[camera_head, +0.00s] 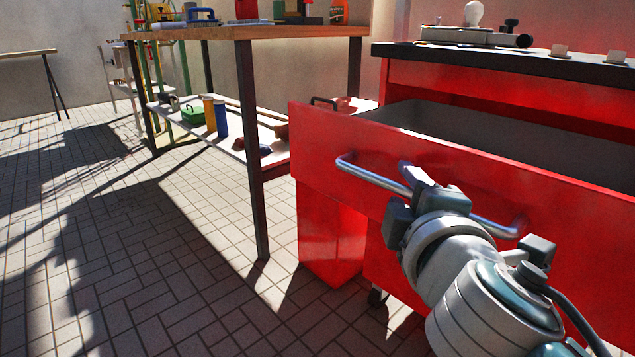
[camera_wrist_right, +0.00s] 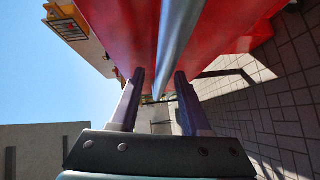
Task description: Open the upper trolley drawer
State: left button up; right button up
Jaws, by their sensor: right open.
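The upper drawer (camera_head: 325,128) of the red trolley (camera_head: 480,82) stands pulled out, its grey interior showing behind the red front panel. A metal bar handle (camera_head: 368,174) runs across that panel. My right gripper (camera_head: 414,178) is at the middle of the handle, with its jaws open. In the right wrist view the handle (camera_wrist_right: 174,48) runs lengthwise between the two dark fingers of the gripper (camera_wrist_right: 160,85); whether they touch it I cannot tell. The gripper and wrist hide part of the handle and panel. My left gripper is not in view.
A wooden workbench (camera_head: 245,32) with dark legs stands left of the drawer; its lower shelf holds a green box (camera_head: 193,115) and bottles. Small items lie on the trolley's black top (camera_head: 590,68). The tiled floor (camera_head: 150,250) at the left front is clear.

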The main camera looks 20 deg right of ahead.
jog(key=v, duration=0.9)
jog(key=shift+s, duration=0.25)
jog(key=s+d+r+m+g+p, duration=0.35)
jog(key=r+p, duration=0.55)
jog(key=p, duration=0.3)
jog(key=s+d+r+m+g+p, duration=0.25)
jog(key=r+m+p, duration=0.25)
jog(key=r+p, duration=0.45)
jog(key=s+a+r+m+g+y+p, duration=0.1)
jog(key=s+a+r+g+y+p, duration=0.3)
jog(key=r+p, duration=0.6)
jog(key=s+a+r+m+g+y+p, duration=0.15)
jog(key=s+a+r+p, duration=0.4)
jog(key=p, duration=0.75)
notch_tip(320, 180, up, 36)
jog(key=s+d+n+p, duration=0.1)
jog(key=p, duration=3.4)
jog(key=shift+y, duration=0.45)
